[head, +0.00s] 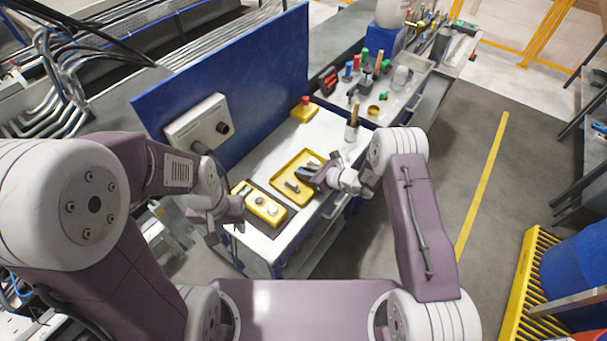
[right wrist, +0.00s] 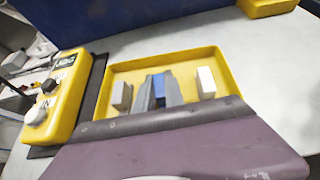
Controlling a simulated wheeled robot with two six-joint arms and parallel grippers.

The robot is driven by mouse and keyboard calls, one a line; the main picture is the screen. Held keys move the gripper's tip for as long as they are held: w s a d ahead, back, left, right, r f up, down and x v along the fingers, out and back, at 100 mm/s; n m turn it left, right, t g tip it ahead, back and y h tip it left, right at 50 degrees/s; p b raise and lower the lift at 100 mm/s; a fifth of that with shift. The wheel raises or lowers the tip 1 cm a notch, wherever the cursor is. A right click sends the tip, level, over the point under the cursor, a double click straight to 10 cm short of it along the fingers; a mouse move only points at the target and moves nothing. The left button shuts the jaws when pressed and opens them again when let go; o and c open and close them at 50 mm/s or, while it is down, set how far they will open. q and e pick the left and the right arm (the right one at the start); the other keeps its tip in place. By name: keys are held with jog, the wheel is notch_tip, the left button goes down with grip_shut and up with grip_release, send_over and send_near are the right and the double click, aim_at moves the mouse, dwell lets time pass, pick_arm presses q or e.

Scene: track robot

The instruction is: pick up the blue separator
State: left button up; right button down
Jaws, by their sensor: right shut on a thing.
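The blue separator (right wrist: 159,88) shows as a small blue patch between the two grey fingers of my right gripper (right wrist: 162,92) in the right wrist view. The gripper is shut on it, over the yellow tray (right wrist: 228,62). Most of the separator is hidden by the fingers. In the head view my right gripper (head: 309,173) is at the right side of the same tray (head: 277,184), and the separator cannot be made out. My left gripper (head: 226,226) hangs at the bench's front left edge, apart from the tray. Its jaw opening is unclear.
Pale blocks show left (right wrist: 122,95) and right (right wrist: 206,82) of the fingers. A yellow control box (head: 259,204) lies left of the tray. A yellow box with a red button (head: 304,108) and a cup of tools (head: 352,131) stand farther back. A blue panel (head: 235,75) rises behind.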

jog(key=shift+r, duration=0.3)
jog(key=r, duration=0.2)
jog(key=d+r+b, duration=0.1)
jog(key=r, duration=0.1)
jog(key=shift+s, duration=0.15)
jog(key=w+b+v, duration=0.1)
jog(key=v, duration=1.1)
jog(key=shift+d+r+b, duration=0.25)
jog(key=shift+d+b, duration=0.1)
jog(key=shift+d, duration=0.05)
jog(key=shift+s, duration=0.1)
